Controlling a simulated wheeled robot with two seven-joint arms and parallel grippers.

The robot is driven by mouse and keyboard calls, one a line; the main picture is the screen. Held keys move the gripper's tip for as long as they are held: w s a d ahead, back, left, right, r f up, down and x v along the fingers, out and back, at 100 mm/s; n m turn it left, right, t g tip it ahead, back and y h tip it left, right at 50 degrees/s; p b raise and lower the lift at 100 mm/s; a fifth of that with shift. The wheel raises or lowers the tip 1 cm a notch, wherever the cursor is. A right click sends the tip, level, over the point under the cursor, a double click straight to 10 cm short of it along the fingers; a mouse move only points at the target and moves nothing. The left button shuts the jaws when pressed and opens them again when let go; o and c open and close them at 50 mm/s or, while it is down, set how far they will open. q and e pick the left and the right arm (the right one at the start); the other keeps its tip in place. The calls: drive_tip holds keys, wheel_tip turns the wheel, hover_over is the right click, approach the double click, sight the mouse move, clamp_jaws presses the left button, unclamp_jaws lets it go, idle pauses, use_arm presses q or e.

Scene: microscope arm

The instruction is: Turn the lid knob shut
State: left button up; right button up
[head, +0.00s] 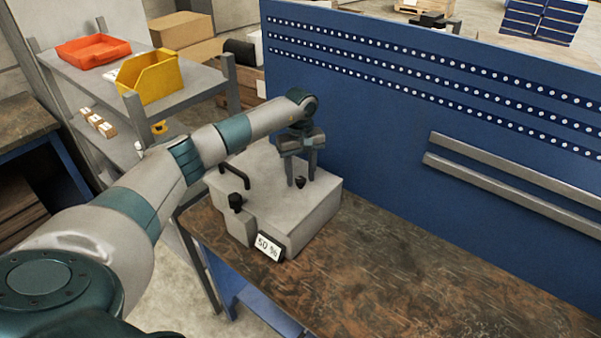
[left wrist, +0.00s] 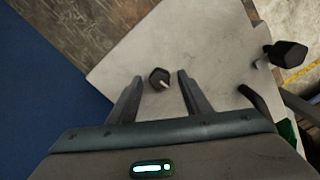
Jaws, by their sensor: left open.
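The grey box (head: 318,212) stands on the workbench, with a small black lid knob (head: 300,183) on its top. In the left wrist view the knob (left wrist: 159,78) has a pale pointer line on it. My left gripper (head: 302,181) points down over the box top. In the left wrist view its open fingers (left wrist: 159,88) lie on either side of the knob, with gaps, and do not appear to touch it. A black handle (head: 235,176) and a second black knob (head: 236,202) are on the box's left side. A "50 %" sign (head: 268,247) is at its front. My right gripper is not in view.
A blue perforated panel (head: 400,130) stands right behind the box. The brown workbench top (head: 430,285) is clear to the right. A shelf at left holds a red tray (head: 93,50) and a yellow bin (head: 150,76).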

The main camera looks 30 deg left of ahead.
use_arm(q)
drive_tip(key=c, duration=1.1)
